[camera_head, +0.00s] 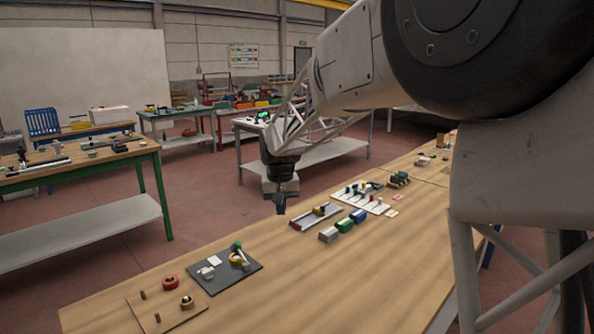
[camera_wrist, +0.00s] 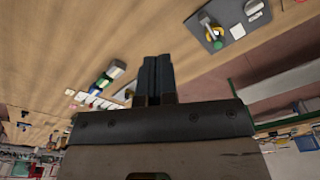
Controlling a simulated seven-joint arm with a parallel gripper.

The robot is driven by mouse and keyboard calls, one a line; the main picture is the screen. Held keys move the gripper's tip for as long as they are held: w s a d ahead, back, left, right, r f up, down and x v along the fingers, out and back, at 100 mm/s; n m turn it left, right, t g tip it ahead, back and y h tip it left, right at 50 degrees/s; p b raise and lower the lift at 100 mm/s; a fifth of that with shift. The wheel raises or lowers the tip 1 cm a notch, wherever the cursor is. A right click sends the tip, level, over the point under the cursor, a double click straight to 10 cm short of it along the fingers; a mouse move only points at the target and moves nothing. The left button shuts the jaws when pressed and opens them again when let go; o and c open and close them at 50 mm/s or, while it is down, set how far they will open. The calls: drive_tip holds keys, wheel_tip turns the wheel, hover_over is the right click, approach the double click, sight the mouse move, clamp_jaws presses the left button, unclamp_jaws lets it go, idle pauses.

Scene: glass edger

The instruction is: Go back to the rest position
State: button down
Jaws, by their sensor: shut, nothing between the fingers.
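My gripper (camera_head: 280,205) hangs in the air near the far long edge of the wooden bench (camera_head: 240,300) in the head view, pointing down, with nothing under its fingers that I can make out as touched. In the wrist view my gripper (camera_wrist: 157,62) shows two dark fingers close together, shut and empty. My arm comes in from the upper right of the head view and hides part of the room behind it.
On the bench stand a dark mat (camera_head: 216,278) with a green-topped device, a wooden board (camera_head: 165,306) with red and brown rings, a tray (camera_head: 315,217), several coloured blocks and a white board (camera_head: 362,200). Bare wood lies along the bench's front.

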drive_tip(key=s+d+r+m+t, duration=0.1)
drive_tip(key=s+d+r, duration=0.1)
drive_tip(key=s+d, duration=0.75)
drive_tip(key=s+d+r, duration=0.3)
drive_tip(key=s+d, duration=0.3)
drive_tip(key=s, duration=0.6)
drive_tip(key=s+d+f, duration=0.2)
drive_tip(key=s, duration=0.5)
drive_tip(key=s+d+f+m, duration=0.1)
drive_tip(key=s+d+f, duration=0.1)
drive_tip(key=s, duration=0.6)
drive_tip(key=s+d+f, duration=0.2)
drive_tip(key=s+d, duration=0.1)
drive_tip(key=s, duration=0.4)
drive_tip(key=shift+s+d+t, duration=0.3)
drive_tip(key=shift+t, duration=0.1)
drive_tip(key=shift+w+r, duration=0.1)
